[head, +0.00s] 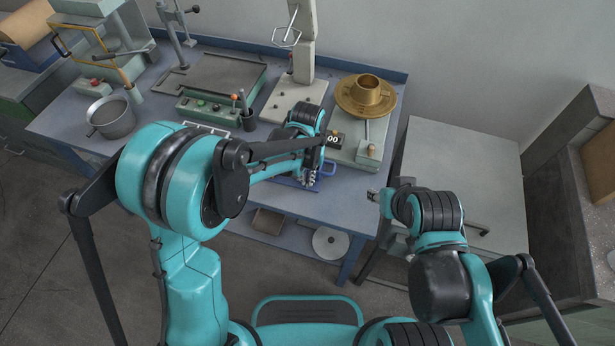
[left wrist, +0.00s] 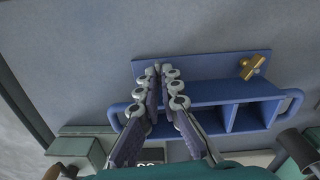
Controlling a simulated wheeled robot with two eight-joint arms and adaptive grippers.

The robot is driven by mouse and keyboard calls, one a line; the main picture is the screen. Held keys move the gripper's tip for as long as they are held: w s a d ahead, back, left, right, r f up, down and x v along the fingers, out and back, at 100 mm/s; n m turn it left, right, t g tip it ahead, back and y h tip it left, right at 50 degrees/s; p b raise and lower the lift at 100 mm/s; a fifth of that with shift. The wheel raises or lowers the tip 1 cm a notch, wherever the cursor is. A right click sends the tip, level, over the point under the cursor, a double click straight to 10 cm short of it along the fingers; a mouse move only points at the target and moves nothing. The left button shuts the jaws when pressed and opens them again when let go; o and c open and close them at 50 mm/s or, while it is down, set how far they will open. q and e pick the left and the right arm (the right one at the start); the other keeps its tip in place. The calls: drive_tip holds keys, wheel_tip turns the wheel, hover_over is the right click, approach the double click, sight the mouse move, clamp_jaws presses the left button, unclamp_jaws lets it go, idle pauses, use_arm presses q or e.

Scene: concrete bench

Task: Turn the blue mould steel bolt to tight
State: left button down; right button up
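The blue mould (left wrist: 220,90) lies flat on the bench, with open compartments and a loop handle at each end. In the head view its blue edge (head: 291,182) shows under my left gripper (head: 311,179). A brass-coloured wing bolt (left wrist: 252,67) stands at its right end. In the left wrist view my left gripper (left wrist: 161,68) reaches over the mould's left part, its fingertips very close together. The steel bolt cannot be made out; the fingertips cover that spot. Whether they grip it is unclear. My right gripper (head: 374,195) is off the bench's right front edge, small and apart from the mould.
Behind the mould is a scale (head: 359,148) with a display and a brass pan (head: 366,95). A green control box (head: 207,110) and a grey pot (head: 111,117) stand to the left. A lower grey table (head: 460,165) is on the right.

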use_arm(q)
drive_tip(key=shift+m, duration=0.3)
drive_tip(key=m, duration=0.2)
drive_tip(key=shift+m, duration=2.3)
drive_tip(key=c, duration=1.7)
unclamp_jaws()
